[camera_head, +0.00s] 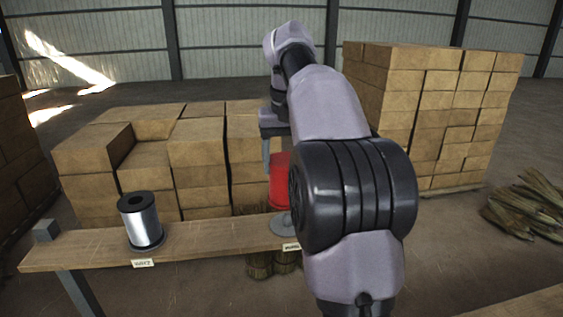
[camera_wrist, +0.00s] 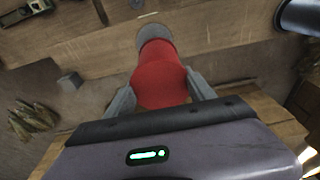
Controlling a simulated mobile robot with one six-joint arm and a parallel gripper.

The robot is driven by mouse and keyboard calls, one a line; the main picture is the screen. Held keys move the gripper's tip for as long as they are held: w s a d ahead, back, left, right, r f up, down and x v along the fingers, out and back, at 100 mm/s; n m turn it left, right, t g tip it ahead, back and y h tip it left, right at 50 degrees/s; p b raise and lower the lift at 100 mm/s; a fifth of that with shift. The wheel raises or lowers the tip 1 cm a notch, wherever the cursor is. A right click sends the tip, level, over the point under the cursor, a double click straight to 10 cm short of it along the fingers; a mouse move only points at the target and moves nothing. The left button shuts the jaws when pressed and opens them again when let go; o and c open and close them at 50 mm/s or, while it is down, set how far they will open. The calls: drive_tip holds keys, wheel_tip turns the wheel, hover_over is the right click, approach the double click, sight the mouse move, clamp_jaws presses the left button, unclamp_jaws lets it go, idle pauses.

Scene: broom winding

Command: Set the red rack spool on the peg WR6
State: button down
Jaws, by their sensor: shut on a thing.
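The red spool (camera_head: 279,186) is upright in the head view, partly hidden behind my arm. My gripper (camera_wrist: 160,83) is shut on it, with one finger on each side of the red body (camera_wrist: 158,68) in the wrist view. A grey round base (camera_head: 281,224) on the wooden shelf shows just below the spool, and a grey disc (camera_wrist: 152,33) shows beyond it in the wrist view. A label (camera_head: 291,247) on the shelf edge is there, partly covered and too small to read surely. I cannot tell whether the spool touches the base, and no peg pin shows.
A silver spool with black flanges (camera_head: 143,222) stands at the left of the wooden shelf (camera_head: 200,243), above another label (camera_head: 142,263). Stacked boxes (camera_head: 200,150) stand behind. Straw bundles (camera_head: 530,205) lie at right.

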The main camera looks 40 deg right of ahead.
sight(278, 197)
drive_tip(key=shift+s+f, duration=0.7)
drive_tip(key=shift+s, duration=0.15)
wheel_tip(278, 197, down, 3)
drive_tip(key=shift+w+f, duration=0.25)
drive_tip(key=shift+f, duration=0.25)
drive_tip(key=shift+s, duration=0.25)
drive_tip(key=shift+w+f+b, duration=0.1)
drive_tip(key=shift+f+b, duration=0.35)
drive_tip(key=shift+f, duration=0.1)
drive_tip(key=c, duration=0.6)
unclamp_jaws()
drive_tip(key=shift+r, duration=0.1)
